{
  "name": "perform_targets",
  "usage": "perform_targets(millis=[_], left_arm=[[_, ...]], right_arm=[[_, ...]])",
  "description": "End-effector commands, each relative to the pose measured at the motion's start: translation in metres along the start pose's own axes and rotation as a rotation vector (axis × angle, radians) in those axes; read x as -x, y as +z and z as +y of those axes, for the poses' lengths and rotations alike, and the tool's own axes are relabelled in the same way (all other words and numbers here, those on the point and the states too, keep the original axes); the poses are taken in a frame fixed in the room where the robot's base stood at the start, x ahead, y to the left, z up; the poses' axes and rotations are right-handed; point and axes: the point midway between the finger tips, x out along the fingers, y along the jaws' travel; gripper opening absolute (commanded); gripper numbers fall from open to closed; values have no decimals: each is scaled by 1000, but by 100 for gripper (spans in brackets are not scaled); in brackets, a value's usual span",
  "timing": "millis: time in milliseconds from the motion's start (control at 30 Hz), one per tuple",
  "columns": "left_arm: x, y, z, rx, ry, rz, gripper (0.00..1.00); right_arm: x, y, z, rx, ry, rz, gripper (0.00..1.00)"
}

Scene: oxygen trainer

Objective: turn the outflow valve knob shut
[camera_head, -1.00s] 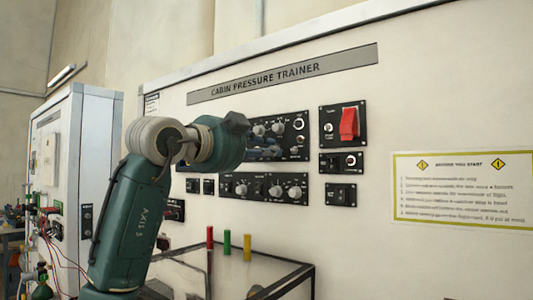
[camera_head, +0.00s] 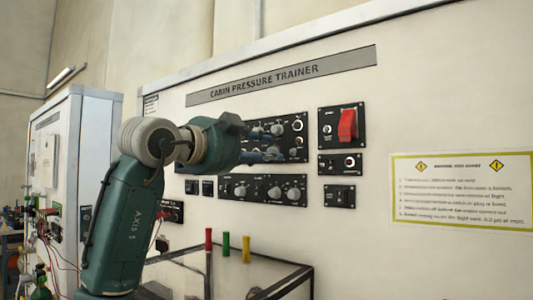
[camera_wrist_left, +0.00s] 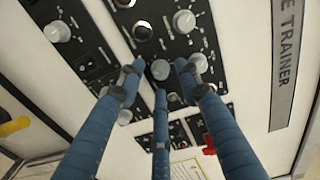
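The trainer wall carries a black upper panel (camera_head: 288,121) with several grey knobs, and a lower knob panel (camera_head: 260,200) below it. I cannot read the labels, so I cannot tell by name which knob is the outflow valve. My left gripper (camera_head: 263,157) is in front of the upper panel; its blue fingers are partly hidden behind my arm. In the left wrist view the three fingers of this gripper (camera_wrist_left: 160,78) are spread around a round grey knob (camera_wrist_left: 160,69). Gaps show between the fingertips and the knob; contact cannot be told. My right gripper is not in view.
A red guarded switch (camera_head: 347,124) and small panels are right of the knob panels. A glass-topped case (camera_head: 230,277) with red, yellow and green pegs stands below. A white cabinet (camera_head: 75,130) with hoses is at the left. The wall around the notice (camera_head: 462,192) is clear.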

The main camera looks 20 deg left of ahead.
Motion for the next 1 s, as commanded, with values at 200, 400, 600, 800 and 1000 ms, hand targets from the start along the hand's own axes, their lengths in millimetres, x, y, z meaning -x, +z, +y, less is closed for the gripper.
perform_targets(millis=[200,400,600,800,1000], left_arm=[[45,1,0,-4,-3,-1,35],[84,0,0,-3,-1,0,35],[105,-1,1,-1,2,1,35],[108,-1,1,-1,2,1,35],[108,-1,1,-1,2,2,35]], right_arm=[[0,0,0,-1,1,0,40],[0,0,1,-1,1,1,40],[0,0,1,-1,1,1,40],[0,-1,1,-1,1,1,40],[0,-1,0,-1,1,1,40]])
